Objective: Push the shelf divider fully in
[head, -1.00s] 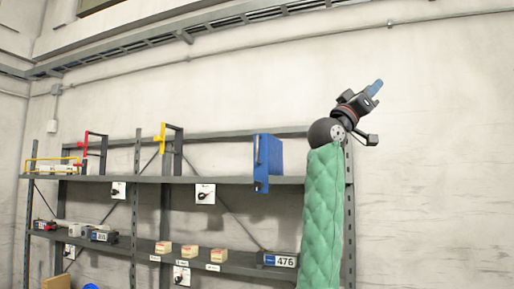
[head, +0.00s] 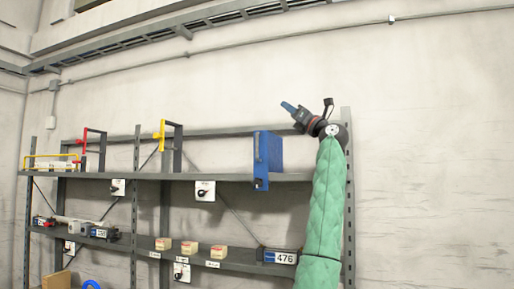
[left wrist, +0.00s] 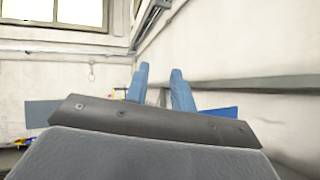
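A blue upright panel (head: 268,152), which looks like the shelf divider, stands at the right end of the upper shelf (head: 225,177) in the head view. Its front part sticks out past the shelf's front edge. My left gripper (head: 286,105) is above and slightly right of the panel, apart from it, pointing up and left. In the left wrist view its two blue fingers (left wrist: 159,78) stand apart with nothing between them. Blue flat pieces show there behind the gripper, at left (left wrist: 42,113) and right (left wrist: 222,111); I cannot tell whether they are the divider. My right gripper is not in view.
A yellow-handled frame (head: 163,135) and a red-handled frame (head: 86,140) stand further left on the upper shelf. The lower shelf holds small boxes (head: 189,247) and a block labelled 476 (head: 279,256). A right-hand post (head: 350,200) stands behind my arm. Open wall lies above.

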